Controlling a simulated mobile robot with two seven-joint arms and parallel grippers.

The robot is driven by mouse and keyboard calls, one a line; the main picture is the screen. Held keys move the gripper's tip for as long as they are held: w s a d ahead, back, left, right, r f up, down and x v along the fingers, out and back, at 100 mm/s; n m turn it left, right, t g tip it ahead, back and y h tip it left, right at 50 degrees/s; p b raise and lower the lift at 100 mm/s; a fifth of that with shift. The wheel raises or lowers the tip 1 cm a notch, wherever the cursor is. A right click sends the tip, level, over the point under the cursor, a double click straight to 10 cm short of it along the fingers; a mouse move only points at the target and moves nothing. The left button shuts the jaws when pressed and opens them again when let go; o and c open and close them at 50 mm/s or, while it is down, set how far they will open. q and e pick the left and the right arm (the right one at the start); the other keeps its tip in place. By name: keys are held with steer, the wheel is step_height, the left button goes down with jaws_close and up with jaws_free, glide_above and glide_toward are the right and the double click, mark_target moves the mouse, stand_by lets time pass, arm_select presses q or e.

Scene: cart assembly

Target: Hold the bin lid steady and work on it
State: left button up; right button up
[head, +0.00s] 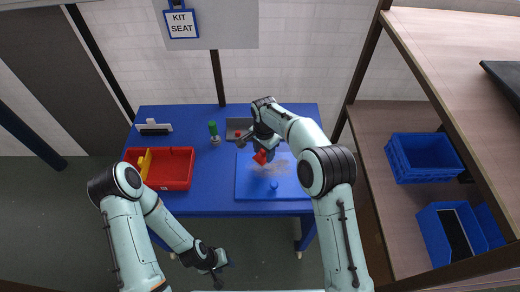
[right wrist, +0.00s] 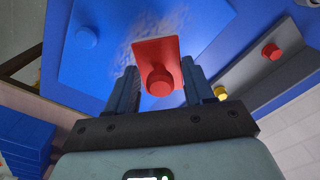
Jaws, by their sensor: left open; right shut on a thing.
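The bin lid (head: 250,186) is a flat blue panel with a round blue knob (head: 274,184), lying on the blue table; it also shows in the right wrist view (right wrist: 112,62). A greyish smudge (head: 272,168) marks its surface. My right gripper (head: 264,148) is shut on a red block with a round red knob (right wrist: 158,52). It holds the block over the lid's back part, near the smudge. I cannot tell whether the block touches the lid. My left gripper (head: 219,276) is open and empty, low in front of the table, away from the lid.
A red bin (head: 178,170) with a yellow piece stands at the table's left. A green-topped bottle (head: 213,130), a black-and-white tool (head: 153,127) and a grey tray (head: 232,123) are at the back. Blue crates (head: 423,158) sit on the right shelf.

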steer(key=d, duration=0.9)
steer(key=shift+d, duration=0.2)
steer(key=shift+r, duration=1.05)
